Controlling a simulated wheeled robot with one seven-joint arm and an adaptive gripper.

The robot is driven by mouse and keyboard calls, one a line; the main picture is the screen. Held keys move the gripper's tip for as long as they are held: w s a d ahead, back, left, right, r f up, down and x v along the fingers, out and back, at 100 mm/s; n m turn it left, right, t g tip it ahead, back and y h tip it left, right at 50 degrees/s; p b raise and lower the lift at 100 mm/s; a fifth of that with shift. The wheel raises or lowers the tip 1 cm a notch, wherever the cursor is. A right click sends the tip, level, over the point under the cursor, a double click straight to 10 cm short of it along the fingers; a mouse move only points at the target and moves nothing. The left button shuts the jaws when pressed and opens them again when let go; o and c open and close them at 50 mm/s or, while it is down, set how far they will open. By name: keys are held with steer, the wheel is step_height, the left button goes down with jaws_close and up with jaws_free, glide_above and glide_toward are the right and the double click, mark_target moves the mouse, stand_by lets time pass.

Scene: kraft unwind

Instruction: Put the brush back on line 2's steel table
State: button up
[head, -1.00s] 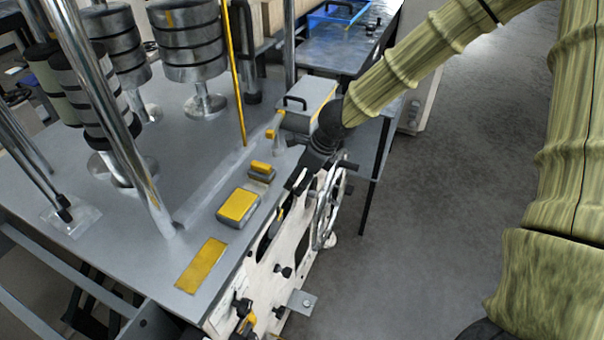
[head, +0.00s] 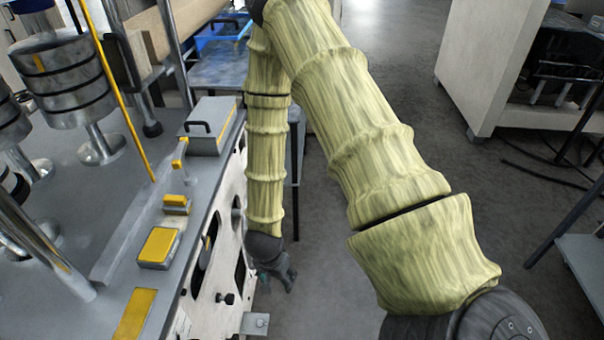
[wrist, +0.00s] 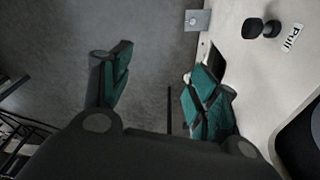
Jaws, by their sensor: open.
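My gripper (head: 279,282) hangs low beside the white side panel of the machine in the head view. In the wrist view its two teal-padded fingers (wrist: 160,90) are spread apart, with nothing between them. I cannot make out a brush in any view. A steel table (head: 218,72) with a blue tray (head: 222,45) on it stands at the back, partly hidden by my arm; I cannot tell whether it is line 2's.
The machine's grey deck (head: 75,200) carries rollers, posts and a grey box with a handle (head: 208,125). A small metal bracket (head: 255,323) juts from its side and shows in the wrist view (wrist: 197,22). A cabinet (head: 485,70) stands right. Floor between is clear.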

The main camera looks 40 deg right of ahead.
steer(key=s+a+f+n, duration=0.2)
steer(key=s+f+n, duration=0.2)
steer(key=s+n, duration=0.2)
steer(key=s+a+f+n+y, duration=0.1)
steer(key=s+a+f+n, duration=0.2)
steer(key=s, duration=0.7)
step_height(320, 180, down, 2)
steer(key=n, duration=0.3)
steer(key=shift+s+a+g+y, duration=0.2)
steer(key=shift+s+g+y, duration=0.1)
steer(key=shift+s, duration=0.05)
